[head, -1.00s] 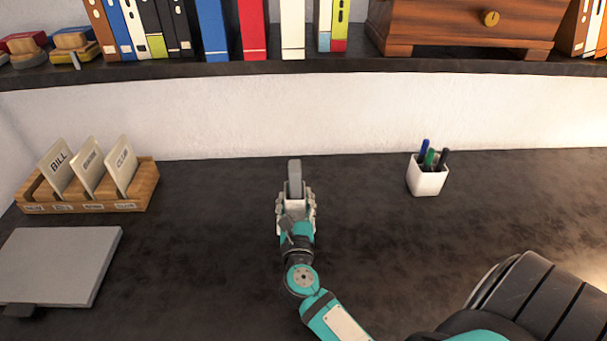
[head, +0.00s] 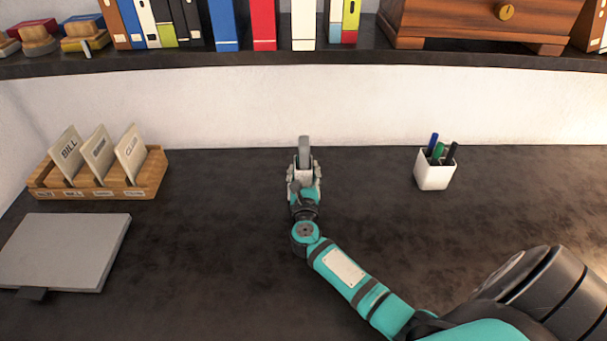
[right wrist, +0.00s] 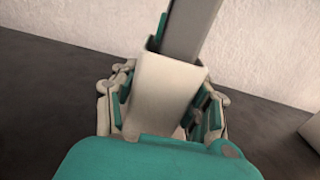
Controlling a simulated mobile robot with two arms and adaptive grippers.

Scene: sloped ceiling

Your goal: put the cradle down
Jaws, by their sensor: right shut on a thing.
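The cradle (head: 304,176) is a small white box-like holder with a grey upright piece (head: 304,150) standing in it. In the right wrist view the cradle (right wrist: 162,95) fills the middle, slightly tilted in the picture, and the grey piece (right wrist: 190,28) rises from its open top. My right gripper (head: 304,178) is shut on the cradle, with fingers on both sides of it. It is over the middle of the dark desk (head: 230,250), near the back wall. I cannot tell whether the cradle's underside touches the desk. My left gripper is not in view.
A white pen cup (head: 434,172) with several pens stands to the right. A wooden card tray (head: 125,188) and a grey flat laptop-like slab (head: 65,250) lie to the left. A shelf (head: 280,59) with binders and a wooden drawer box overhangs the back. Desk around the cradle is clear.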

